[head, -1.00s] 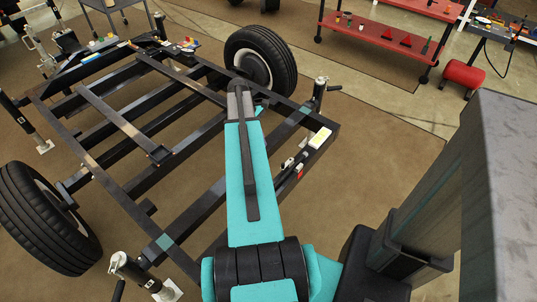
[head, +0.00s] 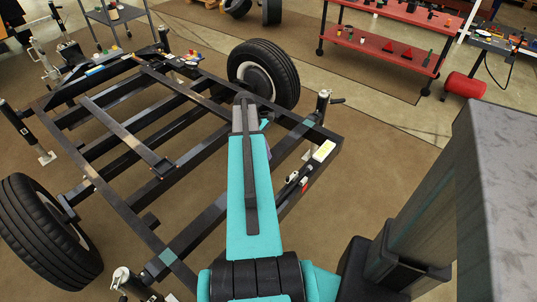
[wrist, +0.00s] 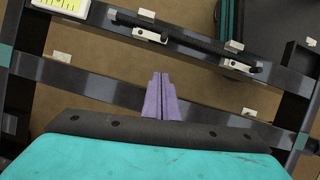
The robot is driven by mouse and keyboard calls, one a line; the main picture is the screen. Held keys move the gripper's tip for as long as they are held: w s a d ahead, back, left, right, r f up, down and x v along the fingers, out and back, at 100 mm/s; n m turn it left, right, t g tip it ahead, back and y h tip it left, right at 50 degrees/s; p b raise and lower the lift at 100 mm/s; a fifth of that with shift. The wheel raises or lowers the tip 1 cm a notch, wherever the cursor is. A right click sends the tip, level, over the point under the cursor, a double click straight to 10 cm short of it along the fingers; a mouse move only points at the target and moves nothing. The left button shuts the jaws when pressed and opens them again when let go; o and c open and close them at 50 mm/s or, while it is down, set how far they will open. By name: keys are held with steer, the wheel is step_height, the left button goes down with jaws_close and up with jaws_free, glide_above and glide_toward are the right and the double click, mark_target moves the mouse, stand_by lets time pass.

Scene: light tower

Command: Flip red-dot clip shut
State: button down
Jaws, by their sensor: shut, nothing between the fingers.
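My gripper (wrist: 161,98) shows in the wrist view as two purple fingers, shut together and empty, over the gap between two dark beams. Beyond the fingertips, a dark beam (wrist: 190,52) carries a black rod or line (wrist: 195,45) with small white clip-like parts, one at the left (wrist: 150,35) and one at the right (wrist: 235,65). The fingers are apart from both. I cannot make out a red dot on either, so I cannot tell which is the red-dot clip.
A white-and-yellow box (head: 323,151) sits on the frame's right corner. The black trailer frame (head: 188,222) has open gaps and two wheels, one at the far side (head: 290,75) and one at left (head: 38,240). A red workbench (head: 385,50) stands at back right.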

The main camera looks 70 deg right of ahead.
steer(key=s+f, duration=0.7)
steer(key=shift+a+f, duration=0.3)
steer(key=shift+a, duration=0.05)
steer(key=shift+a, duration=0.2)
stand_by(0.5)
